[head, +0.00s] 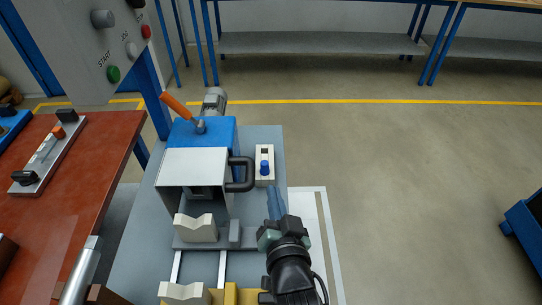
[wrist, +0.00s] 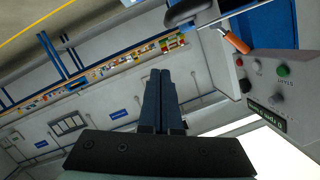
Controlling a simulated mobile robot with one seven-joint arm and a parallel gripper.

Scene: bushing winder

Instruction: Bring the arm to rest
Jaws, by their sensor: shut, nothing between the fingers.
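My gripper (head: 273,201) is raised in front of the machine at the lower middle of the head view, with its fingers pointing away from me. In the wrist view my gripper (wrist: 159,75) has its two dark blue fingers together, with nothing between them. The winding machine (head: 200,160) has a blue and white housing, a black handle (head: 240,174) and an orange lever (head: 178,106). In the head view the gripper appears to the right of the white V-block (head: 196,228). I see no contact between the gripper and the machine.
A control panel (head: 105,50) with a green start button hangs at upper left. A red-topped bench (head: 95,150) stands at left. A small box with a blue switch (head: 264,167) lies just beyond my gripper. Open floor (head: 420,180) lies to the right, with a blue bin (head: 525,225) at the edge.

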